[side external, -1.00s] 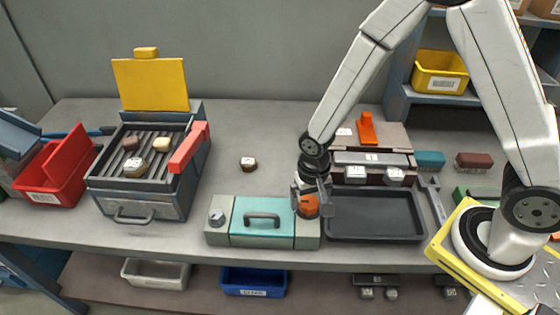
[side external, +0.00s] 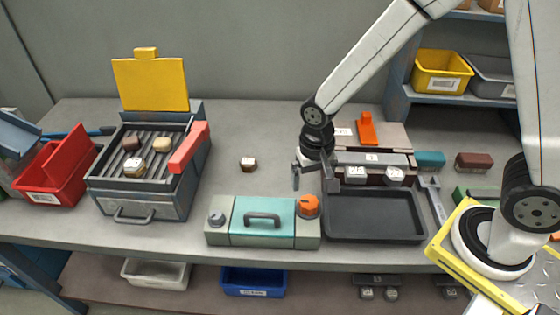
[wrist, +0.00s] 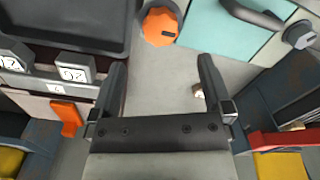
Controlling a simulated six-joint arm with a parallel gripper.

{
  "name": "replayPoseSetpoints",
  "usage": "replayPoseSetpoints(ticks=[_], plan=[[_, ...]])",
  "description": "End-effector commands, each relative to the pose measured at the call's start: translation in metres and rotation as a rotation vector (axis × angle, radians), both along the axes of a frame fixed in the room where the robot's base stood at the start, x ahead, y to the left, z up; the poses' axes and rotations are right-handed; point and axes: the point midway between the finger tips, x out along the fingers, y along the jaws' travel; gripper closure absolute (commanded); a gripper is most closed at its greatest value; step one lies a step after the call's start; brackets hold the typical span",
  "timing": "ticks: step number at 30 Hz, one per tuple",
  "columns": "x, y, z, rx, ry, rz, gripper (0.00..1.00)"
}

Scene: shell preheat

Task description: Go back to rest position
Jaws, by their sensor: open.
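My gripper (side external: 311,178) hangs above the bench, behind the orange knob (side external: 308,206) of the teal-topped box (side external: 264,216). In the wrist view its two fingers (wrist: 162,68) are apart with nothing between them but grey bench. The orange knob (wrist: 160,26) lies just beyond the fingertips, clear of them. The box's other knob is grey (side external: 216,219), at its left end.
A grill (side external: 140,200) with a raised yellow lid (side external: 150,84) holds several small blocks. A small block (side external: 248,163) lies on open bench. The dark tray (side external: 375,230) and a rack with white-tagged blocks (side external: 372,158) stand right. A red bin (side external: 68,170) stands far left.

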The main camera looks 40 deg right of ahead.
Motion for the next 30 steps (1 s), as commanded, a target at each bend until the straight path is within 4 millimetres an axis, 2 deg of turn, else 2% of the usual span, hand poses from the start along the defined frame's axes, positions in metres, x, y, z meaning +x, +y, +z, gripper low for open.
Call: replayPoseSetpoints(ticks=[11,17,24,30], plan=[[-0.002,-0.007,0.005,0.004,-0.016,0.025,0.0],[-0.012,-0.031,0.021,0.008,-0.072,0.118,0.0],[-0.034,-0.066,0.042,-0.012,-0.168,0.282,0.0],[-0.049,-0.084,0.05,-0.039,-0.218,0.381,0.0]])
